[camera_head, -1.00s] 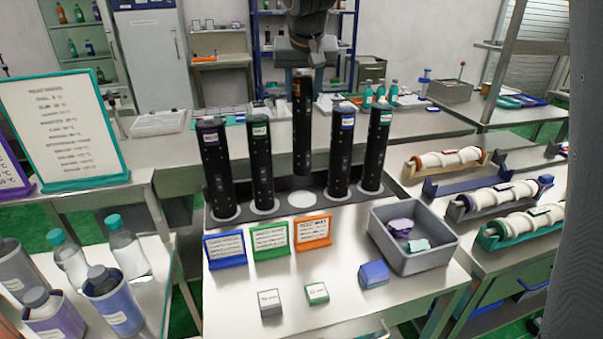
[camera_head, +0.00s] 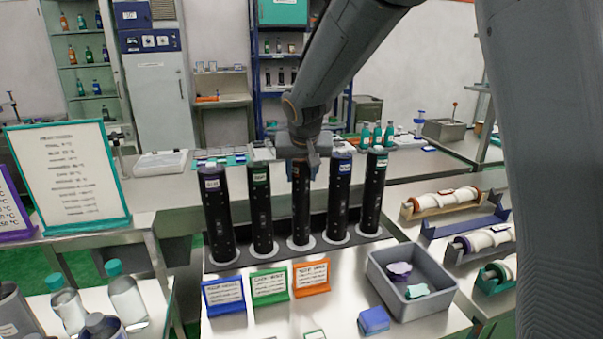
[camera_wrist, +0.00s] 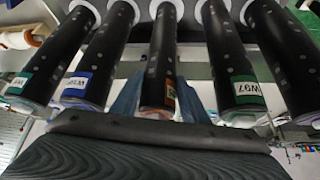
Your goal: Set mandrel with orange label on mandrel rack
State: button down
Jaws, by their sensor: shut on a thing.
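The orange-label mandrel (camera_head: 301,212) is a black cylinder standing upright in the middle seat of the mandrel rack (camera_head: 392,231). Its orange label shows in the wrist view, where the mandrel (camera_wrist: 157,60) stands between the blue fingers. My gripper (camera_head: 302,166) is shut on its top end; the gripper and arm hide its upper tip in the head view. The mandrel's foot looks level with its neighbours, within the pale ring. Whether it bears fully on the seat I cannot tell.
Other black mandrels stand close on both sides, including a purple-label one (camera_head: 218,215) and a blue-label one (camera_head: 339,197). Small sign cards (camera_head: 311,277) stand before the rack. A grey bin (camera_head: 412,283) is at front right.

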jog(key=shift+f, duration=0.1)
jog(key=c, duration=1)
grip_release()
jog(key=shift+c, duration=0.2)
jog(key=shift+s+r, duration=0.15)
jog(key=shift+r, duration=0.3)
jog(key=b+v, duration=0.2)
jog(key=v, duration=0.9)
jog(key=s+d+f+g, duration=0.2)
jog(key=s+d+f, duration=0.5)
jog(key=s+f, duration=0.5)
jog(key=s+d+f+g, duration=0.3)
jog(key=s+d+f, duration=0.3)
jog(key=s+f, duration=0.6)
jog(key=shift+s+d+f+g, duration=0.3)
jog(key=shift+s+d+f, duration=0.05)
